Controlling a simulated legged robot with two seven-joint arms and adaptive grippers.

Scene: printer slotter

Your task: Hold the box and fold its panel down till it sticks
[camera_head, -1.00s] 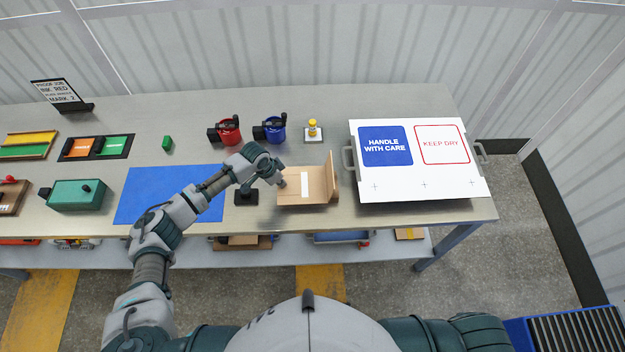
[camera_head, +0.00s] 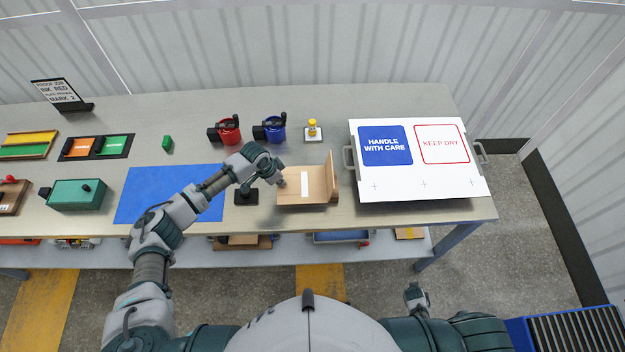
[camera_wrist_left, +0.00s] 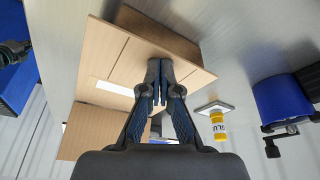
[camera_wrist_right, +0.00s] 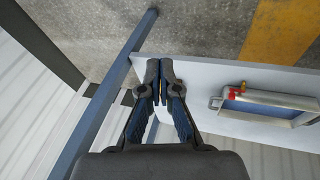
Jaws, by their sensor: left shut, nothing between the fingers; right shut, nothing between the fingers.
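The cardboard box (camera_head: 294,190) lies on the table in front of me, with a white strip (camera_head: 305,185) across its top. Its panel (camera_head: 333,177) stands upright at the right end. In the left wrist view the box (camera_wrist_left: 140,62) fills the upper middle and the panel (camera_wrist_left: 88,131) shows at the lower left. My left gripper (camera_head: 281,182) is shut and empty at the box's left end; its fingertips (camera_wrist_left: 159,100) look close to the box, but contact cannot be told. My right gripper (camera_head: 418,300) is shut and empty, low in front of the table; it shows in its wrist view (camera_wrist_right: 160,100).
A white board with label panels (camera_head: 420,185) stands right of the box. A black stamp (camera_head: 246,196) stands just left of it. Red (camera_head: 229,131) and blue (camera_head: 275,129) pots and a yellow-topped bottle (camera_head: 312,128) stand behind. A blue mat (camera_head: 150,185) lies left.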

